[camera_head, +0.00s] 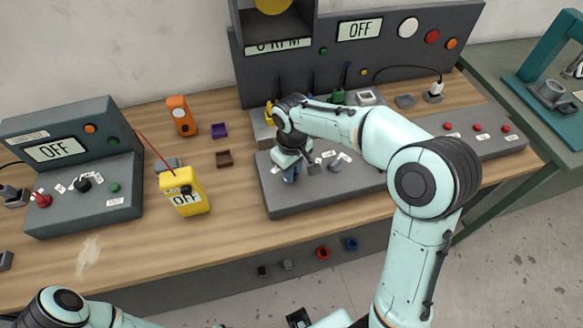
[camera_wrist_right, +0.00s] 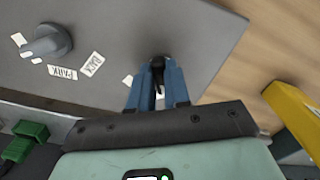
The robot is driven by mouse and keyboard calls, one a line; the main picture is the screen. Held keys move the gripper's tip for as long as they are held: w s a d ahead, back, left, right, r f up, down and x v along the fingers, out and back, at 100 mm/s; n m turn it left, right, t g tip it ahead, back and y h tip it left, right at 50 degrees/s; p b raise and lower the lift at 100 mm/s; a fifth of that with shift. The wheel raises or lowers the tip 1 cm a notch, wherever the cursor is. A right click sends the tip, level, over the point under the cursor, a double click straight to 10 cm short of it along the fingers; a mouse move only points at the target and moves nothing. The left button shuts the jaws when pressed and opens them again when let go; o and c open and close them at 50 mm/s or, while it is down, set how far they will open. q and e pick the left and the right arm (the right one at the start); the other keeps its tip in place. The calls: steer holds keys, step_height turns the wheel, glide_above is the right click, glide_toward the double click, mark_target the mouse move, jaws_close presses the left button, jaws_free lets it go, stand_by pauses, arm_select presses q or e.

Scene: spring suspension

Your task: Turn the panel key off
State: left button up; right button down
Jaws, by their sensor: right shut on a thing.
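My right gripper (camera_head: 291,175) is over the left part of the grey control panel (camera_head: 290,205) on the bench. In the right wrist view its blue fingers (camera_wrist_right: 158,90) are shut on a small black key (camera_wrist_right: 157,72) at the panel face. The fingers hide part of the key, and I cannot tell its exact angle. A grey knob (camera_wrist_right: 47,42) with small white labels, one reading PARK (camera_wrist_right: 62,72), is beside it on the same panel. The upright back panel has a display reading OFF (camera_head: 360,28).
A yellow meter reading OFF (camera_head: 184,192) stands left of the panel, with a grey supply unit (camera_head: 75,165) further left. The bench front (camera_head: 215,245) is clear.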

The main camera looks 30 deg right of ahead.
arm_select(q)
steer(key=shift+r, duration=0.1)
arm_select(e)
steer(key=shift+n, duration=0.3)
steer(key=c, duration=1.1)
jaws_free()
arm_select(q)
steer(key=shift+w+r+p, duration=0.9)
steer(key=shift+r+p, duration=0.1)
steer(key=shift+r, duration=0.2)
arm_select(e)
step_height(320, 180, up, 13)
steer(key=shift+r, duration=0.2)
